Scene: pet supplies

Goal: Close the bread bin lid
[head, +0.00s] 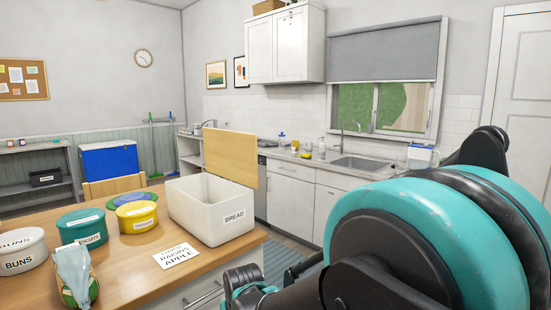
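The bread bin (190,205) is a white rectangular box labelled BREAD, standing at the right end of the wooden table. Its light wood lid (231,158) stands open, raised nearly upright along the bin's far right side. The bin's open top shows a pale interior; its floor is hidden. My arm fills the lower right, in front of the table's right end. What looks like my gripper (243,284) is low beside the table edge, apart from the bin and lid. Its fingertips cannot be made out clearly, and nothing is seen held in it.
On the wooden table (135,266) are a yellow tin (137,224), a green biscuit tin (82,239), a white buns tin (21,262), a bag (75,275) and a printed card (176,256). A chair (113,187) stands behind. The kitchen counter (315,165) runs along the far wall.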

